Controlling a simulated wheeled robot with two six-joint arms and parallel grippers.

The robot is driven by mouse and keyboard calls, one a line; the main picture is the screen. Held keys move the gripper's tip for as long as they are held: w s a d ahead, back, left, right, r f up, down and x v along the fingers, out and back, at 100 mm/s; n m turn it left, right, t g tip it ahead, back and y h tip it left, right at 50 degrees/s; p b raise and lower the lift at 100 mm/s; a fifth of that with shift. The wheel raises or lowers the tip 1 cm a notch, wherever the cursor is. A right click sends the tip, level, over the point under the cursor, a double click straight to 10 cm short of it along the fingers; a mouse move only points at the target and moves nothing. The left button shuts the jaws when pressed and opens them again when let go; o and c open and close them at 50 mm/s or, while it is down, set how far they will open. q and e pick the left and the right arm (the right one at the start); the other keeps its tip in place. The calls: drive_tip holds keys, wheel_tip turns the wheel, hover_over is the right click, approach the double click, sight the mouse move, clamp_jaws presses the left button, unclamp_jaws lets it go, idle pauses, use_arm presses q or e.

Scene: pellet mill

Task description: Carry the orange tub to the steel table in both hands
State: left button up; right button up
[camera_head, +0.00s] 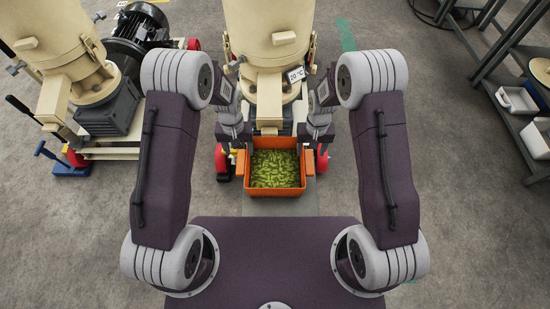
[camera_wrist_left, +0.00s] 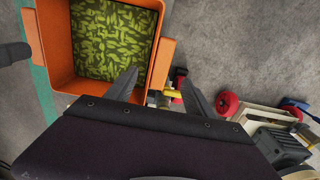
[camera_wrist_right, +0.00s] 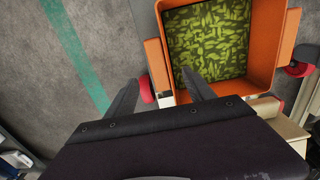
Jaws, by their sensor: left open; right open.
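The orange tub (camera_head: 275,191) stands in front of the cream machine, low in the middle of the head view. It is filled with green pellets and has a flange handle on its left and right sides. My left gripper (camera_head: 240,148) is open at the left handle (camera_wrist_left: 161,64), with a finger on either side of it in the left wrist view. My right gripper (camera_head: 311,147) is open at the right handle (camera_wrist_right: 157,64), similarly placed. Contact with the handles cannot be told. I cannot clearly identify the steel table.
The cream pellet machine (camera_head: 270,35) rises right behind the tub, with red wheels beside it. Another cream machine (camera_head: 50,50) with a motor stands at left, near a blue pallet-jack-like part (camera_head: 65,168). A dark metal rack (camera_head: 500,60) with white bins is at right. Floor between is clear.

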sight(242, 161)
use_arm(q)
drive_tip(key=shift+s+r, duration=0.15)
drive_tip(key=shift+r, duration=0.05)
use_arm(e)
drive_tip(key=shift+s+r, duration=0.15)
drive_tip(key=shift+r, duration=0.05)
use_arm(q)
drive_tip(key=shift+f, duration=0.2)
use_arm(e)
drive_tip(key=shift+f, duration=0.2)
use_arm(q)
drive_tip(key=shift+f, duration=0.35)
use_arm(e)
drive_tip(key=shift+f, duration=0.3)
use_arm(q)
wheel_tip(242, 161, down, 8)
drive_tip(key=shift+f, duration=0.1)
use_arm(e)
wheel_tip(242, 161, down, 8)
drive_tip(key=shift+f, duration=0.15)
use_arm(q)
clamp_jaws()
use_arm(e)
clamp_jaws()
